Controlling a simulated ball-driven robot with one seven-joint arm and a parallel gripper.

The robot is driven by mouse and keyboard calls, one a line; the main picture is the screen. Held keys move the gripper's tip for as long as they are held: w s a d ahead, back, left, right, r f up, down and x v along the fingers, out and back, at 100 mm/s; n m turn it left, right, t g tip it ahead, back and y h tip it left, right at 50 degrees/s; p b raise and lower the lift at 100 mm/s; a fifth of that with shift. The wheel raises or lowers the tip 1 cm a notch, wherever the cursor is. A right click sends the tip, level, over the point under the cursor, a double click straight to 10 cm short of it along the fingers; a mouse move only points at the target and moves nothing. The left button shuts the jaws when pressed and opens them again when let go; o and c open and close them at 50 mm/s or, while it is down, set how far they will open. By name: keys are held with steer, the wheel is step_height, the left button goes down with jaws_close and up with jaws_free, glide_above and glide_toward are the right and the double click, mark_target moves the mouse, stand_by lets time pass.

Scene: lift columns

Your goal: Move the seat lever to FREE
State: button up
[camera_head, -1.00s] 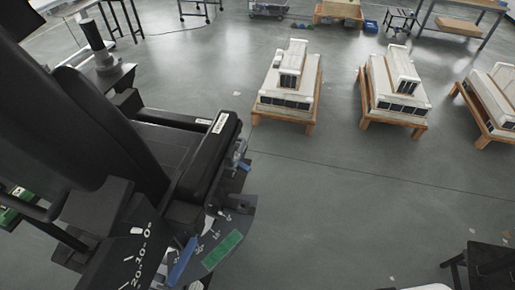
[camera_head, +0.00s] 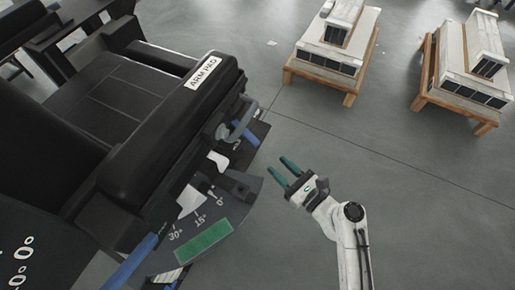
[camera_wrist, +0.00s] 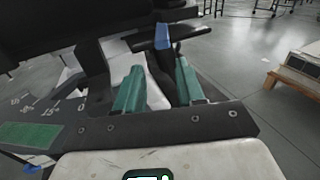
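My gripper (camera_head: 275,166) is open and empty, its two green fingers pointing up and left toward the side of the black seat (camera_head: 110,90). A gap of floor separates them from it. On the seat's side, a grey loop handle with a blue part (camera_head: 241,130) stands below the arm pad (camera_head: 205,75). In the wrist view, a blue piece with a black crossbar (camera_wrist: 162,37) shows beyond and between the fingers (camera_wrist: 160,68). A second blue bar (camera_head: 130,262) lies by the angle scale (camera_head: 222,212). No FREE label is readable, so I cannot tell which is the seat lever.
The scale plate is marked 30°, 15° and 0° and carries a green patch (camera_head: 203,245). White block-like units on wooden stands (camera_head: 332,50) (camera_head: 465,80) stand at the back right. The grey floor (camera_head: 430,210) to the right is clear.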

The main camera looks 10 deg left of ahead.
mark_target(257, 144)
steer(key=shift+m, duration=0.5)
steer(key=b+x, duration=0.1)
steer(key=x, duration=1)
steer(key=shift+w+r, duration=0.1)
jaws_close()
